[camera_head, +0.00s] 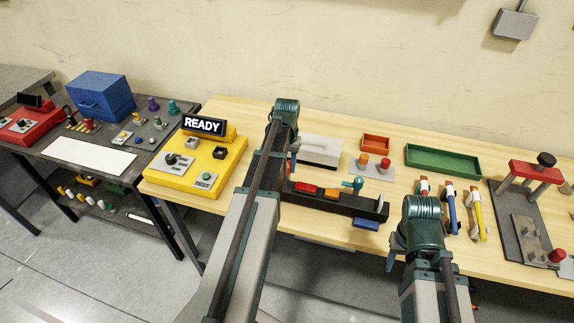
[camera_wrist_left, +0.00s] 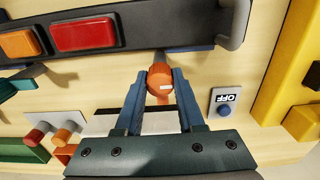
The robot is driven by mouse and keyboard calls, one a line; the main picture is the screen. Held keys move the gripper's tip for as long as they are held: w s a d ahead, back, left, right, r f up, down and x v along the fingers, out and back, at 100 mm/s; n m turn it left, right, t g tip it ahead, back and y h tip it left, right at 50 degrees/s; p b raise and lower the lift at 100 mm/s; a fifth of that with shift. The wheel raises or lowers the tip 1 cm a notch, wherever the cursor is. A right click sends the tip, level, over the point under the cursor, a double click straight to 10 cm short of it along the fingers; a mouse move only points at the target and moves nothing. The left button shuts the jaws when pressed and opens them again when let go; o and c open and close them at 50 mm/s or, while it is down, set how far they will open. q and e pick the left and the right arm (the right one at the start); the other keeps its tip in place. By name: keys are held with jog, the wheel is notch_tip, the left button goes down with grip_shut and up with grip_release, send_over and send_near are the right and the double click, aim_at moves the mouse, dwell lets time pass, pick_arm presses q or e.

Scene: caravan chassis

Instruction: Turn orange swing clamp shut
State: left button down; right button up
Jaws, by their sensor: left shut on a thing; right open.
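The orange swing clamp's round orange knob (camera_wrist_left: 160,76) sits between the fingers of my left gripper (camera_wrist_left: 161,88) in the left wrist view. The fingers are shut on it from both sides. A short grey stem runs from the knob toward the long black fixture (camera_wrist_left: 180,22). In the head view, the black fixture (camera_head: 345,201) lies on the bench, and a bit of orange (camera_head: 293,167) shows at its left end, beside my left arm. My left gripper is mostly hidden behind that arm there. My right gripper (camera_head: 392,260) is over the bench's front edge, mostly hidden by its wrist.
A yellow console (camera_head: 226,165) with a READY sign stands to the left. A small OFF switch box (camera_wrist_left: 225,105) is close to my left gripper. A green tray (camera_head: 455,160) lies further right.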

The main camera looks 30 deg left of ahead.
dwell(0.3)
pick_arm(q)
jog(key=c, duration=0.5)
grip_release()
jog(key=shift+r, duration=0.15)
notch_tip(320, 180, up, 14)
jog(key=p, duration=1.4)
jog(key=shift+f, duration=0.2)
jog(key=shift+f, duration=0.1)
